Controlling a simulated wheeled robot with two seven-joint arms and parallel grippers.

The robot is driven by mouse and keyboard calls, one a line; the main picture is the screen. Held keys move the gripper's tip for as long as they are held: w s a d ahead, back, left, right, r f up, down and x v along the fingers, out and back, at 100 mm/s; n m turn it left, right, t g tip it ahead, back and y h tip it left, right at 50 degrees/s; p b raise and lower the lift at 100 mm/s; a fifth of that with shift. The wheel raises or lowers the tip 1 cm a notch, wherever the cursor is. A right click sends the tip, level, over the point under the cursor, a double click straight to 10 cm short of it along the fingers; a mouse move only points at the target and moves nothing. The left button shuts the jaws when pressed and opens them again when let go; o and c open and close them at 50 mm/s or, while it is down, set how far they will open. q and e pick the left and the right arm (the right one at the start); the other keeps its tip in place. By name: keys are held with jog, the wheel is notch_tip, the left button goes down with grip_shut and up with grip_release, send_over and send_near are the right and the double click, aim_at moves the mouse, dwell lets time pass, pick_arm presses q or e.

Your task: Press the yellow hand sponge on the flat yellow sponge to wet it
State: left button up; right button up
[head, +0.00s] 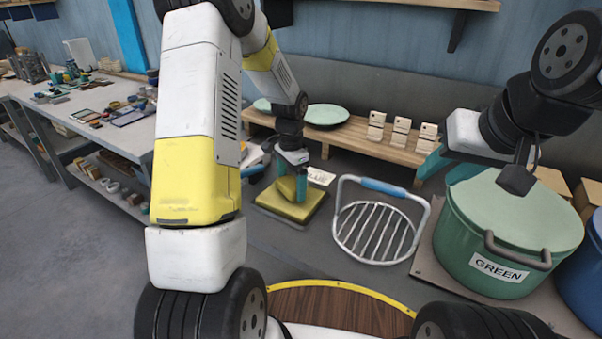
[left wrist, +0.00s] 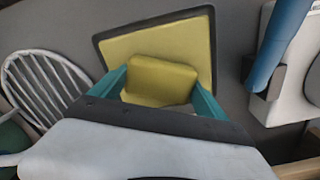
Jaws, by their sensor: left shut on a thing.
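The yellow hand sponge (head: 287,188) is between the teal fingers of my left gripper (head: 290,190), which is shut on it. In the left wrist view the hand sponge (left wrist: 160,80) sits between both fingers (left wrist: 160,92), over the flat yellow sponge (left wrist: 195,45). The flat sponge (head: 302,211) lies in a dark-edged tray on the grey counter. The hand sponge is at or just above its surface; I cannot tell whether they touch. My right gripper (head: 432,163) is away to the right, above and left of the green bin; its finger gap is not clear.
A wire rack with a blue handle (head: 380,230) stands right of the flat sponge. A green lidded bin (head: 490,255) marked GREEN is farther right. A wooden shelf (head: 350,138) behind holds green plates (head: 326,115) and labelled blocks. A blue-handled object (left wrist: 280,40) is near the left gripper.

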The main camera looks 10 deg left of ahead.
pick_arm(q)
jog(key=shift+r, duration=3)
